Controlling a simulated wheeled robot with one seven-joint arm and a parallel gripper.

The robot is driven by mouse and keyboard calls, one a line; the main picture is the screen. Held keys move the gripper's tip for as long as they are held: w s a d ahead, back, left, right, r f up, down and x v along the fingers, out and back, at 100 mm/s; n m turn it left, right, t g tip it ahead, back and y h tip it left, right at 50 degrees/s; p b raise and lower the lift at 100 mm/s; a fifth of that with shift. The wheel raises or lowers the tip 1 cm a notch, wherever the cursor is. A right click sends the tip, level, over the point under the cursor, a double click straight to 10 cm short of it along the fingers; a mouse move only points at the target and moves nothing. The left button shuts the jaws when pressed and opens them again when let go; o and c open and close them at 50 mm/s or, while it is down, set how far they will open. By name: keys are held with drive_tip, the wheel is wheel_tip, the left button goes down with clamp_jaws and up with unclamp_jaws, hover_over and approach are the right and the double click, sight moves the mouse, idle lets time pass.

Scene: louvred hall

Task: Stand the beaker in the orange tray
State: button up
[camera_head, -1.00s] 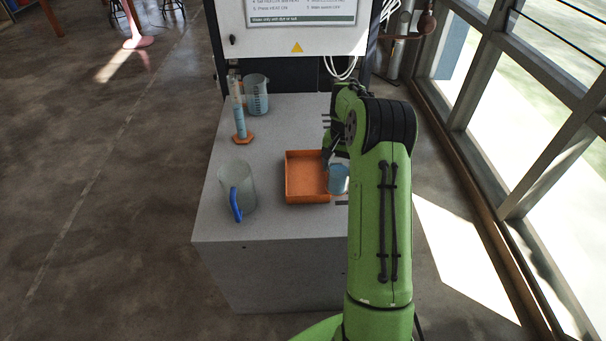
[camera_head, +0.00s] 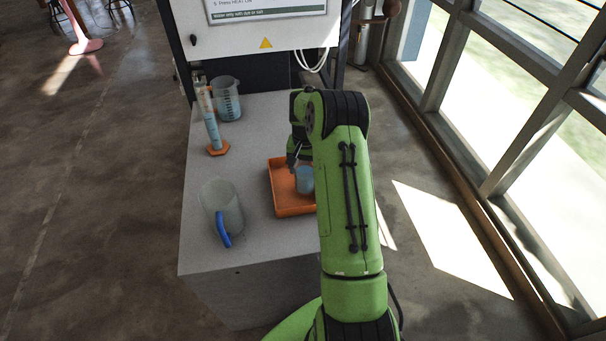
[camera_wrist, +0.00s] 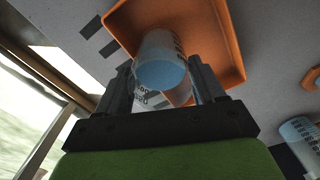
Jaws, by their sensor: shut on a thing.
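My gripper (camera_wrist: 162,78) is shut on a small clear beaker (camera_wrist: 160,62) with pale blue liquid and dark printed marks; a finger lies on each side of it. In the head view the beaker (camera_head: 305,180) looks about upright, and my arm partly covers it. The orange tray (camera_head: 284,203) is a shallow square tray on the grey bench, its right part hidden by my arm. The beaker is over the tray's inside area in the head view. The tray (camera_wrist: 222,30) is behind the beaker in the wrist view. I cannot tell whether the beaker touches its floor.
A measuring cylinder (camera_head: 210,125) on an orange foot and a larger marked vessel (camera_head: 227,100) stand farther back. A white cabinet (camera_head: 262,30) rises behind; windows are right.

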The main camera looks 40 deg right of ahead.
drive_tip(key=shift+f, duration=1.3)
drive_tip(key=o, duration=1.6)
drive_tip(key=shift+r, duration=0.15)
